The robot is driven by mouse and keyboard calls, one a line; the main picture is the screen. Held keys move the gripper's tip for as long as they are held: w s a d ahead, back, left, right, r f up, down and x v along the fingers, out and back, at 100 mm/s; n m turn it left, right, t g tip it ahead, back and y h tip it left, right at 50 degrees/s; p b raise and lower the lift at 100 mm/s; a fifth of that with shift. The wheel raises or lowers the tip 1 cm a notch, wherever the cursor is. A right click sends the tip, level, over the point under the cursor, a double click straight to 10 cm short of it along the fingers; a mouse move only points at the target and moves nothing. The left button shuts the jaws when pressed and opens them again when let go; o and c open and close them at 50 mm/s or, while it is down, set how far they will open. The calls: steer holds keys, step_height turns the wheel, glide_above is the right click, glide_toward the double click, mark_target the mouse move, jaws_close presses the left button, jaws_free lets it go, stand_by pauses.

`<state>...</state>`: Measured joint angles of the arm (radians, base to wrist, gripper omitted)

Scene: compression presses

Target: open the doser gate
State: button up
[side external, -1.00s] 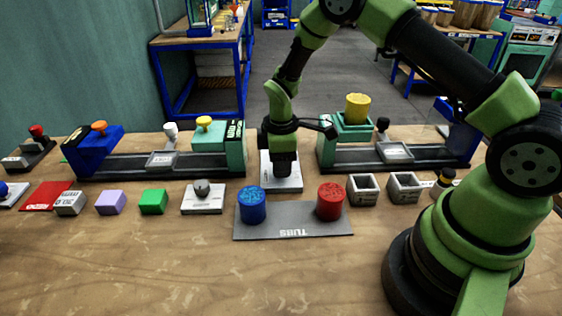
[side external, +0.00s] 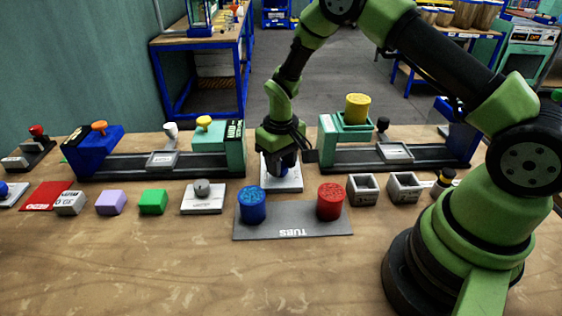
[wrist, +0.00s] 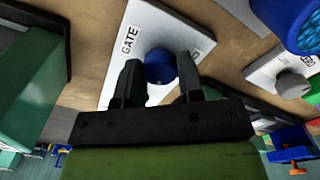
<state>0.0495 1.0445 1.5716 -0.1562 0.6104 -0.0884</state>
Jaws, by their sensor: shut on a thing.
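The doser gate control is a white plate (side external: 268,184) marked GATE with a round blue knob (side external: 284,173) on it, between the two presses. In the wrist view the plate (wrist: 118,72) shows its GATE label, and the blue knob (wrist: 160,66) sits between my fingers. My gripper (side external: 282,165) points down over the plate and is shut on the blue knob. The fingers partly hide the knob and a second label on the plate's right side.
A grey rack marked TUBS (side external: 292,222) with a blue tub (side external: 252,205) and a red tub (side external: 330,202) lies in front. A press with a yellow tub (side external: 357,108) stands right, another press (side external: 234,150) left. A white plate with a grey knob (side external: 203,199) lies front left.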

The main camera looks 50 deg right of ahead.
steer(key=shift+m, duration=2.2)
steer(key=o, duration=0.9)
step_height(320, 180, up, 10)
steer(key=shift+r, duration=0.1)
